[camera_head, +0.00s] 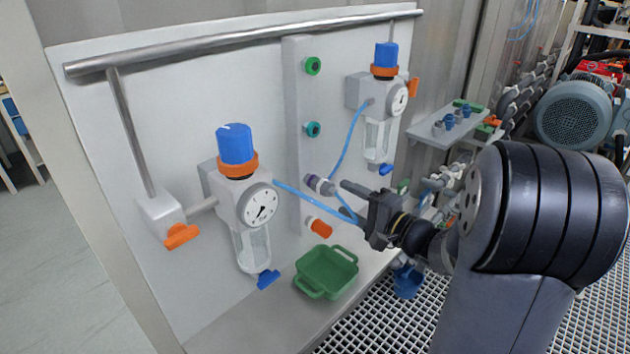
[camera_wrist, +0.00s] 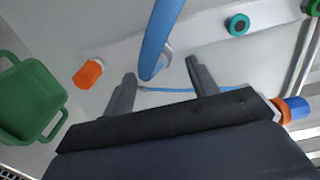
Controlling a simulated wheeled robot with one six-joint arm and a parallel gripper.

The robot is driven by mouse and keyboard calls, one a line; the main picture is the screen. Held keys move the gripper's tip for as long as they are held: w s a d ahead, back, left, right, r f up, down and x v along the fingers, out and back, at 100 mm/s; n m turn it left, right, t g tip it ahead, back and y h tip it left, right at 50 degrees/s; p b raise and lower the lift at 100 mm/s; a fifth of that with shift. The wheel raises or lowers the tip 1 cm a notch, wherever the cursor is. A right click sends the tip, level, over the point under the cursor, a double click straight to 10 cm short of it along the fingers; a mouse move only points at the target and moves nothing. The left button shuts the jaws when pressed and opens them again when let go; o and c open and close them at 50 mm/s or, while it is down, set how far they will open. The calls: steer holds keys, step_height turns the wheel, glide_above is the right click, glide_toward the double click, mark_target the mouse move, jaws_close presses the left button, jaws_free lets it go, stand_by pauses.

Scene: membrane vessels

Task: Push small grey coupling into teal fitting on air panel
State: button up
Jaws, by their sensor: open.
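The teal fitting (camera_head: 313,129) sits on the raised strip of the white panel, below a green fitting; in the wrist view it is the teal ring (camera_wrist: 237,24) at the upper right. My gripper (camera_head: 352,202) is open in front of the panel, lower and to the right of the teal fitting. In the wrist view its two fingers (camera_wrist: 161,82) stand apart, with a blue hose (camera_wrist: 161,35) between and above them. A small grey piece, perhaps the coupling, shows beside the hose (camera_wrist: 168,48). The hose and gripper partly hide it, so I cannot tell its seating.
Two regulators with blue knobs, left (camera_head: 236,144) and right (camera_head: 385,54), flank the strip. A green tray (camera_head: 327,262) lies below. Blue hoses cross the panel near my gripper.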

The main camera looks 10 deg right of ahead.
mark_target(335, 195)
steer(key=x, duration=0.2)
steer(key=b+x, duration=0.1)
steer(key=x, duration=0.2)
steer(key=shift+f, duration=0.2)
steer(key=shift+b+x, duration=0.35)
steer(key=shift+x, duration=0.65)
steer(key=shift+r+b, duration=0.2)
steer(key=shift+b, duration=0.95)
steer(key=shift+c, duration=0.4)
jaws_close()
steer(key=shift+s+d+f, duration=0.1)
steer(key=shift+d, duration=0.05)
steer(key=shift+b+v, duration=0.75)
steer(key=shift+v, duration=2.1)
